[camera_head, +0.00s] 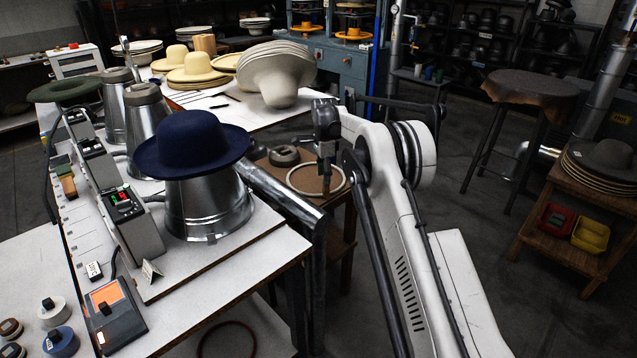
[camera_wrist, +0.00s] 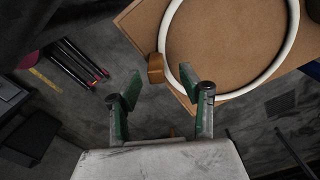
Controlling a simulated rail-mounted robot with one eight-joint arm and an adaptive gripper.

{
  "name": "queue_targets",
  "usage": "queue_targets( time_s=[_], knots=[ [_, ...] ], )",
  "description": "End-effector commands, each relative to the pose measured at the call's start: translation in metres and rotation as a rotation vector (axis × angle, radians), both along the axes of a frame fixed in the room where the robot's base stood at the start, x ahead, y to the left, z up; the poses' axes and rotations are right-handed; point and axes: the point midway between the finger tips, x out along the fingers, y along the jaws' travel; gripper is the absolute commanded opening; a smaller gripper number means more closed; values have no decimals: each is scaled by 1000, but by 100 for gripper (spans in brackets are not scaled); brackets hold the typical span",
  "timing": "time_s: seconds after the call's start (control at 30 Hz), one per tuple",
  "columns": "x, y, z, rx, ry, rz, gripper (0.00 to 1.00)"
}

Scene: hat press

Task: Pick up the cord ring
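The cord ring, a cream-white ring (camera_head: 289,182), lies on a small stand with a brown board top (camera_head: 311,184). In the wrist view the cord ring (camera_wrist: 294,20) fills the upper right and lies flat on the board (camera_wrist: 225,45). A small wooden block (camera_wrist: 156,69) touches or nearly touches the ring's left side. My gripper (camera_wrist: 163,88) is open with nothing between its fingers; its right finger overlaps the ring's near-left edge in the picture. In the head view my gripper (camera_head: 326,188) points down over the ring. I cannot tell its height above the board.
A dark round item (camera_head: 284,156) sits behind the ring. A dark red ring (camera_head: 227,325) lies low under the bench front.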

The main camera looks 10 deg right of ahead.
Motion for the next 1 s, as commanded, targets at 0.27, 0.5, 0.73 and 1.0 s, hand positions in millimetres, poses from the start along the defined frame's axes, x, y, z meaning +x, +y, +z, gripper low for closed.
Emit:
queue_targets(
  time_s=[0.27, 0.5, 0.73, 1.0],
  knots=[
    [-1, -2, -15, 0, 0, 0, 40],
    [-6, -8, -44, 0, 0, 0, 40],
    [-6, -7, -62, 0, 0, 0, 40],
    [-6, -7, -61, 0, 0, 0, 24]
  ],
)
